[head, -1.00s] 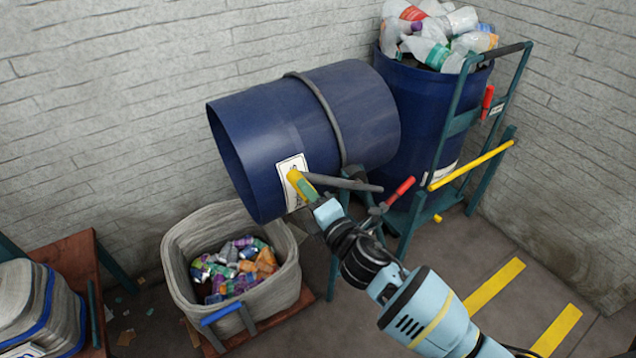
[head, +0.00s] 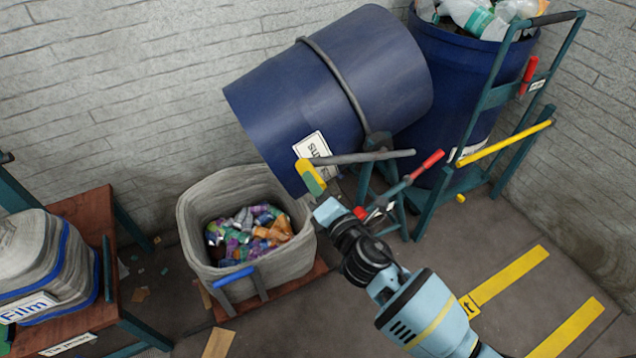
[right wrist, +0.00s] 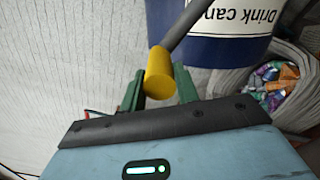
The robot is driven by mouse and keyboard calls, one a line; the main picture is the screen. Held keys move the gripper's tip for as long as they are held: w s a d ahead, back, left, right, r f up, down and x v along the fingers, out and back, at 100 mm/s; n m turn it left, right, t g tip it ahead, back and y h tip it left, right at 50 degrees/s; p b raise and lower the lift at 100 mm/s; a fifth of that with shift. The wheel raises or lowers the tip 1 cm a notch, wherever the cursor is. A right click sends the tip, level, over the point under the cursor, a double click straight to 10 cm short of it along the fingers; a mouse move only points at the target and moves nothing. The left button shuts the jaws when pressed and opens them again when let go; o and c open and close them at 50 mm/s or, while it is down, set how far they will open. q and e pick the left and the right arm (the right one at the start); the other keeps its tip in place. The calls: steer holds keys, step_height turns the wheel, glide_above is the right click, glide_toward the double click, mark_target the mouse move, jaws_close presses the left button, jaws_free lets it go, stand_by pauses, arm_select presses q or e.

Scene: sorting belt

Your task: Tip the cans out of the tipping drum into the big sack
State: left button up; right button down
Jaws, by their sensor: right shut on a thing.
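The blue tipping drum (head: 290,100) lies tilted on its stand in the head view, its mouth end pointing down left towards the sack. Its opening faces away, so I cannot see inside. Its dark lever (head: 365,157) ends in a yellow grip. My right gripper (head: 318,182) is shut on this yellow grip, which shows between the green fingers (right wrist: 160,90) in the right wrist view. The big grey sack (head: 196,215) stands open below the drum mouth. Several crushed, coloured cans (head: 245,238) lie in it. My left gripper is not in view.
A second blue drum (head: 455,95) full of plastic bottles (head: 480,18) stands behind a green trolley frame (head: 490,97) at the right. A film sack (head: 35,260) sits on a brown table at the left. Floor with yellow stripes (head: 510,275) is clear at lower right.

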steer(key=shift+s+a+f, duration=0.1)
steer(key=shift+f, duration=0.15)
steer(key=c, duration=1.4)
jaws_free()
steer(key=o, duration=0.3)
steer(key=shift+r, duration=0.1)
steer(key=shift+o, duration=0.2)
steer(key=v, duration=0.7)
steer(key=shift+s+d, duration=0.2)
steer(key=shift+s, duration=0.1)
